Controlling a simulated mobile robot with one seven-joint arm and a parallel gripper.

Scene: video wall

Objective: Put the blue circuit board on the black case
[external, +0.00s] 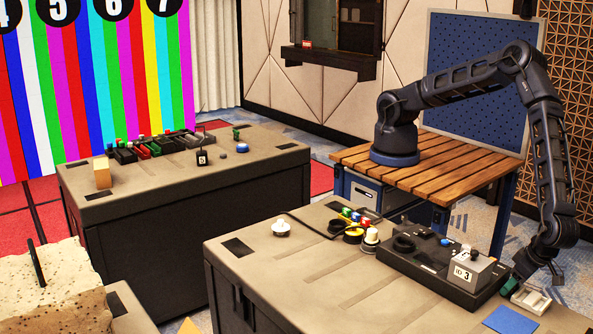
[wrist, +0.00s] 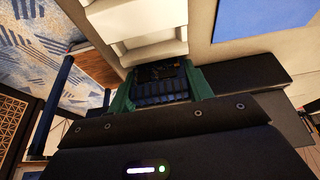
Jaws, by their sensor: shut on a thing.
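My gripper (wrist: 160,72) shows its two green fingers in the wrist view, on either side of a dark board with blue rows (wrist: 161,88), which looks like the blue circuit board. It is shut on this board. In the external view my gripper (external: 524,280) is low at the table's right end, just right of the black case and beside a white tray (external: 532,299); the board is hidden there.
A blue flat square (external: 510,321) lies at the near table's front right. Coloured blocks, a yellow ring (external: 354,235) and a white round thing (external: 281,228) stand left of the case. The near table's (external: 290,275) left part is mostly clear.

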